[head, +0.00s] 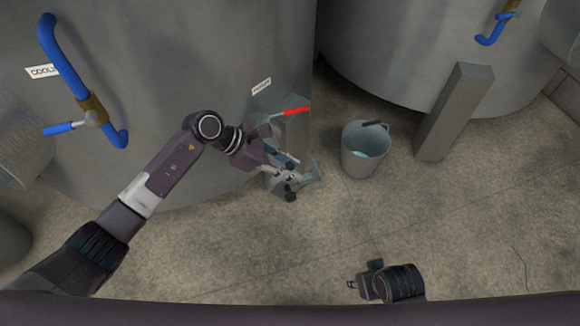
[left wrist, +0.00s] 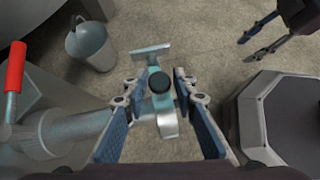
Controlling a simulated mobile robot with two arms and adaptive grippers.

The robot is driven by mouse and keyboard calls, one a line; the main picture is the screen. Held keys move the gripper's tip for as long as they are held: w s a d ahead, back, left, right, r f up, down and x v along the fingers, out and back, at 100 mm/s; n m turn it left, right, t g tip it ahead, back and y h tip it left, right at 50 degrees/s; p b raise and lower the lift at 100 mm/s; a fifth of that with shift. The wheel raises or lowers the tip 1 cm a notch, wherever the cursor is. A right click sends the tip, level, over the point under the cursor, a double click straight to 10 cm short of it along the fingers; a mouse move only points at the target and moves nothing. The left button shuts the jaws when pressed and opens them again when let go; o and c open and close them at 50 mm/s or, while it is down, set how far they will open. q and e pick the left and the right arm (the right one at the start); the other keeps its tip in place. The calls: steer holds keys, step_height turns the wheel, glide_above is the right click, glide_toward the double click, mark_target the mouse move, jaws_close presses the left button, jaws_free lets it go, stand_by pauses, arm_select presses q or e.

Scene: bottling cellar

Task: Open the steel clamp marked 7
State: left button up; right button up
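The steel clamp (left wrist: 167,122) is at the end of a grey pipe stub low on the tank. It has a dark round knob (left wrist: 159,81) and a pale blue-grey crosspiece (left wrist: 151,50). No number 7 is legible. My left gripper (head: 291,182) is at the clamp and partly hides it in the head view. In the left wrist view its fingers (left wrist: 157,84) stand apart on either side of the knob, with gaps visible. My right gripper (left wrist: 246,50) is away from the clamp, with its two fingers apart and nothing between them; it shows small in the head view (head: 353,286).
A red-handled valve lever (head: 291,111) is just above the clamp. A grey bucket (head: 365,160) stands on the floor to the right, near a grey post (head: 455,112). A blue pipe (head: 65,70) runs on the large tank. The floor in front is clear.

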arm_select(q)
jaws_close()
steer(key=shift+w, duration=0.1)
stand_by(0.4)
steer(key=shift+a, duration=0.1)
